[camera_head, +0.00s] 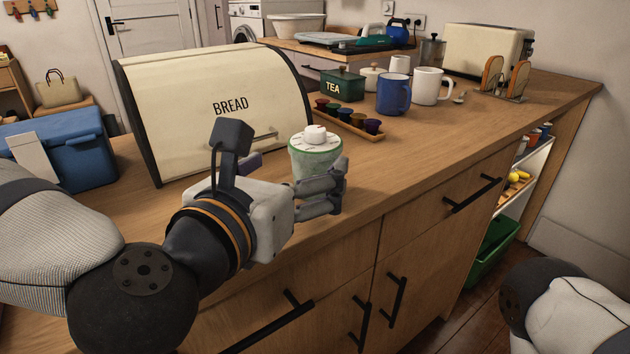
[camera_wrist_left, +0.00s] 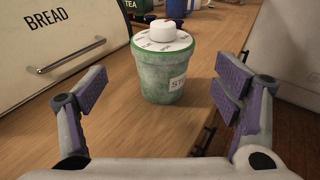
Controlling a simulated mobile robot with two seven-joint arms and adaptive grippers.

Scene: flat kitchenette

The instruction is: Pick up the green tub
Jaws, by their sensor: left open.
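The green tub (camera_head: 316,158) has mottled green sides and a white lid with a round white knob. It stands upright on the wooden counter near its front edge, in front of the bread bin. My left gripper (camera_head: 325,192) is open at the near side of the tub, its fingers partly overlapping the tub's lower part in the head view. In the left wrist view the tub (camera_wrist_left: 165,75) is beyond the open fingers, roughly centred between them, and a gap shows on each side. Part of a label shows on its side. My right gripper is out of view.
A cream bread bin (camera_head: 215,115) stands close behind and left of the tub. A tray of coloured pods (camera_head: 345,118), a green tea tin (camera_head: 342,85), a blue mug (camera_head: 393,94) and a white mug (camera_head: 430,86) stand farther back. The counter right of the tub is clear.

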